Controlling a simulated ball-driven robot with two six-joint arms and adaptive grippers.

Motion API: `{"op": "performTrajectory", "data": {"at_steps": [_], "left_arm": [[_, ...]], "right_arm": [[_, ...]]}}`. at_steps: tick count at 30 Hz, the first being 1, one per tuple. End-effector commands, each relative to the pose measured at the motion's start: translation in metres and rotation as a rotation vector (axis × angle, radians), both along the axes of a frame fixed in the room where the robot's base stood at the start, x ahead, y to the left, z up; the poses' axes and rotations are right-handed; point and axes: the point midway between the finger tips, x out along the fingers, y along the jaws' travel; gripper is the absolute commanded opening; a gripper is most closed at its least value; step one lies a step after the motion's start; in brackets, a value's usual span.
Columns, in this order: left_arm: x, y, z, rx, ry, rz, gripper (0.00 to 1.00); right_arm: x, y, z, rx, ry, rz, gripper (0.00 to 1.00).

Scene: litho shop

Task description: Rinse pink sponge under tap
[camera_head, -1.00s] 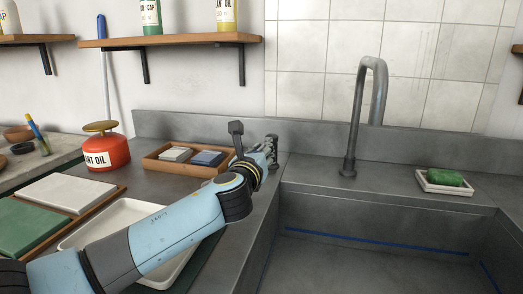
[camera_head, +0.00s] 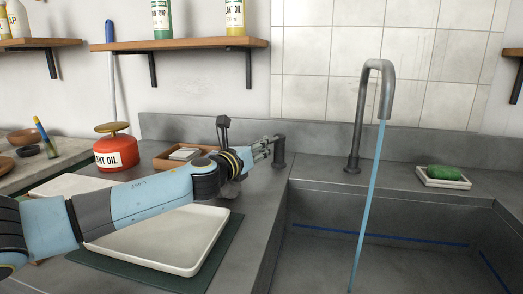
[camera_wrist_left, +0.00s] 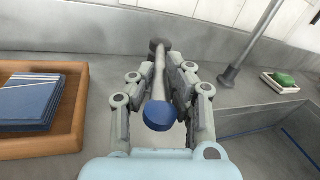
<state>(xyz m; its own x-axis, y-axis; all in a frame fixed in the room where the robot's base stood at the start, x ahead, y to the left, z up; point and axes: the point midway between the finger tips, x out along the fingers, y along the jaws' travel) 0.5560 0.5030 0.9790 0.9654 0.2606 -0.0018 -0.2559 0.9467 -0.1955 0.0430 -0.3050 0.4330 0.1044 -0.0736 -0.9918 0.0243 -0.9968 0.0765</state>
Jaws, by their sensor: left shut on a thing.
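The tap (camera_head: 357,120) is a grey bent spout at the back of the sink (camera_head: 370,222). A stream of water (camera_head: 370,190) falls from it into the basin. My left gripper (camera_head: 264,150) is at the tap's lever post (camera_head: 279,152), left of the sink. In the left wrist view my left gripper (camera_wrist_left: 162,95) is shut on the tap lever, whose blue end (camera_wrist_left: 160,116) shows between the fingers. No pink sponge shows in any view. My right gripper is out of view.
A green block (camera_head: 444,172) lies in a white dish (camera_head: 443,183) right of the tap. A wooden tray (camera_wrist_left: 40,147) with blue pieces is beside my left gripper. A white tray (camera_head: 160,246) and a red oil can (camera_head: 116,150) stand left.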

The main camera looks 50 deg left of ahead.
Motion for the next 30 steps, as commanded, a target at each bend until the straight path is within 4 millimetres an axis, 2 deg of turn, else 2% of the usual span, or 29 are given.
{"op": "performTrajectory", "data": {"at_steps": [5, 6, 11, 15, 23, 26, 30], "left_arm": [[0.001, 0.000, 0.004, 0.003, -0.005, 0.001, 0.00], [0.001, 0.000, 0.004, 0.003, -0.005, 0.001, 0.17], [0.001, -0.001, 0.004, 0.003, -0.007, 0.000, 0.37], [0.001, -0.001, 0.005, 0.002, -0.007, -0.001, 0.37], [-0.001, -0.001, 0.002, 0.002, -0.004, 0.001, 0.37], [-0.008, -0.003, 0.001, 0.003, 0.000, 0.000, 0.37], [-0.033, -0.010, 0.001, 0.005, 0.002, -0.002, 0.37]], "right_arm": [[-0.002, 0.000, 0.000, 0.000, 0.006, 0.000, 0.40], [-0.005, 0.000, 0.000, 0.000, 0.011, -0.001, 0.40], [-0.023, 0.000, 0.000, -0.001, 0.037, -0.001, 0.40], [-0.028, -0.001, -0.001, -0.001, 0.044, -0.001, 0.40], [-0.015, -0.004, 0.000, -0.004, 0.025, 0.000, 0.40], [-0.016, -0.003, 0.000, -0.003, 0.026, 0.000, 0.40], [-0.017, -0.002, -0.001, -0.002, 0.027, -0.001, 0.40]]}}
